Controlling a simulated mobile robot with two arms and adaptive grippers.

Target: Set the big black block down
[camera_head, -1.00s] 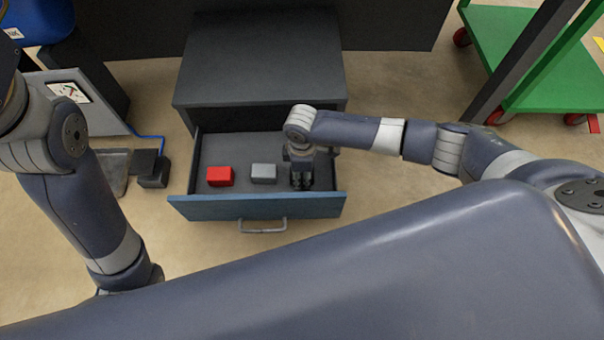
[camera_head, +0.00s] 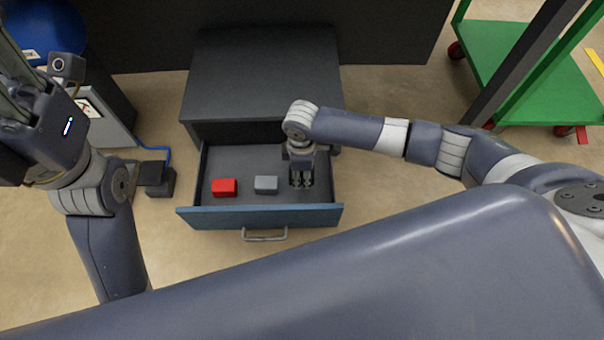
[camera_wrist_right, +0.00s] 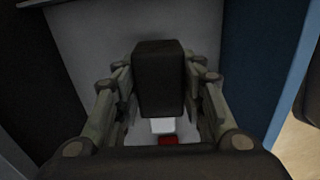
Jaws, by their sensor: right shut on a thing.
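My right gripper (camera_head: 301,182) points down into the right part of the open drawer (camera_head: 260,216). In the right wrist view the big black block (camera_wrist_right: 158,75) stands between the two fingers of the right gripper (camera_wrist_right: 160,95), which are shut on it. I cannot tell whether the block touches the drawer floor. In the head view the block is hidden or too dark to tell from the fingers. My left gripper (camera_head: 18,75) is raised at the upper left edge, partly cut off; its fingertips are not clear.
In the drawer, a red block (camera_head: 224,187) and a grey block (camera_head: 266,184) lie left of my right gripper. The dark cabinet (camera_head: 262,75) stands behind. A green cart (camera_head: 530,85) is at the right. Small dark boxes (camera_head: 158,180) lie left of the drawer.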

